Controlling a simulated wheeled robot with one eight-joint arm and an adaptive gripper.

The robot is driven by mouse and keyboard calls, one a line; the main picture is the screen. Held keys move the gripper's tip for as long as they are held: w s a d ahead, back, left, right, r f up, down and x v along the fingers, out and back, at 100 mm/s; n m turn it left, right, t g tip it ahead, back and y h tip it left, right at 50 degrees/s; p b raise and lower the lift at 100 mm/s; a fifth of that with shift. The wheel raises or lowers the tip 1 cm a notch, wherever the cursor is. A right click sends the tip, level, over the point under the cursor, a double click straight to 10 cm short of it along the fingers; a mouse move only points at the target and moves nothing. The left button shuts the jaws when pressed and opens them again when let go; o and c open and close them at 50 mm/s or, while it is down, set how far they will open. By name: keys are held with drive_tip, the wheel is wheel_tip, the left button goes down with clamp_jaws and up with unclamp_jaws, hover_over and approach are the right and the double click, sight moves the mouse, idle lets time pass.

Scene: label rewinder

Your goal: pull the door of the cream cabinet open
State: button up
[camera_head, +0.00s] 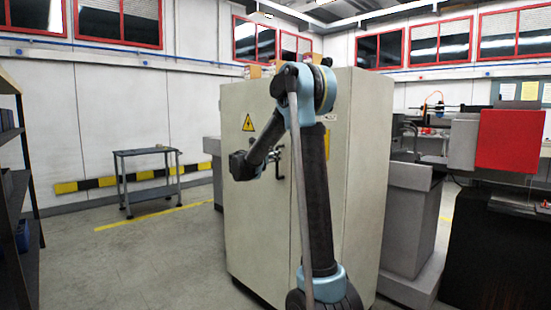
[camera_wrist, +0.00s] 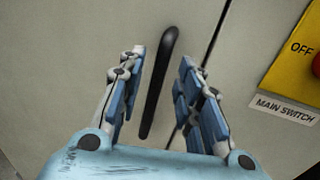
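The cream cabinet (camera_head: 252,215) stands upright in the middle of the head view, partly behind my arm. Its door looks shut, with a thin dark seam beside it. In the wrist view the long black door handle (camera_wrist: 160,82) runs between the two blue-padded fingers of my gripper (camera_wrist: 163,56). The fingers are spread, with a gap visible on both sides of the handle. How far the fingertips are from the door is hard to tell.
A yellow main switch panel (camera_wrist: 291,62) sits right of the seam. A small grey table (camera_head: 147,153) stands left of the cabinet, and a dark shelf (camera_head: 22,200) at the far left. Open floor lies between shelf and cabinet. Grey machinery (camera_head: 408,220) stands at the cabinet's right.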

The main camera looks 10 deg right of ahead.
drive_tip(key=shift+x, duration=1.65)
